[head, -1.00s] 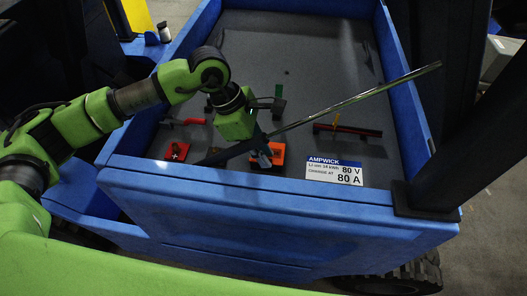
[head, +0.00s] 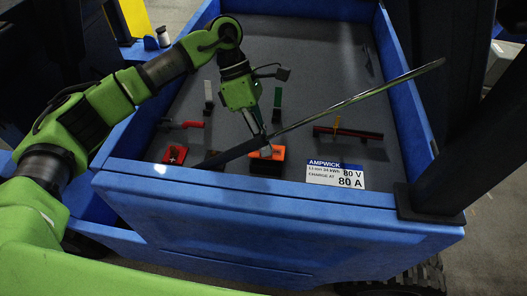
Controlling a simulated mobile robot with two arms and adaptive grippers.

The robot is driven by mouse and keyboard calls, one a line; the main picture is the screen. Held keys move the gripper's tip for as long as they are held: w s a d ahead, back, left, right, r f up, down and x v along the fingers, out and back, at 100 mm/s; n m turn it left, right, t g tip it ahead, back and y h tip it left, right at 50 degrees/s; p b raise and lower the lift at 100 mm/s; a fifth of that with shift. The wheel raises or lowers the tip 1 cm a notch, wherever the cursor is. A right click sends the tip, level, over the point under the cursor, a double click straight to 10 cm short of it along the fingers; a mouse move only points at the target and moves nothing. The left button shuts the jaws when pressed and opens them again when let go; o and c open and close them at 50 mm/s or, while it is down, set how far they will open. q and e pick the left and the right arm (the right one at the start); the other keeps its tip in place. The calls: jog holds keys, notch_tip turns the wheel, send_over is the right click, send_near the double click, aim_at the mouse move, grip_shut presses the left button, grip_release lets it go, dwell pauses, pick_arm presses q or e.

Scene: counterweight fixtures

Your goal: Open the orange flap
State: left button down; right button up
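The orange flap (head: 276,153) sits on a small dark block near the front wall of the blue bin, left of the white label. My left gripper (head: 263,148) comes down from above, its narrow fingertips at the flap's top in this view. I cannot tell whether they touch it, nor whether the fingers are open or shut. My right gripper is not in view.
The metal bar (head: 370,94) runs diagonally over the bin (head: 250,203). A red block (head: 174,156), a red-handled piece (head: 190,124), a white upright tab (head: 208,92), a green upright tab (head: 278,97) and a dark red bar (head: 350,133) surround the flap.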

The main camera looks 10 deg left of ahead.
pick_arm(q)
jog(key=shift+w+r+n+g+b, duration=0.15)
jog(key=shift+w+r+g+b, duration=0.1)
jog(key=shift+w+g+b, duration=0.25)
jog(key=shift+w+r+n+g+b, duration=0.25)
jog(key=shift+g+b, duration=0.2)
jog(key=shift+g, duration=0.25)
jog(key=shift+w, duration=0.1)
jog(key=c, duration=2.3)
grip_release()
jog(key=v, duration=0.7)
jog(key=shift+a+r, duration=0.15)
jog(key=shift+r, duration=0.05)
jog(key=shift+w, duration=0.15)
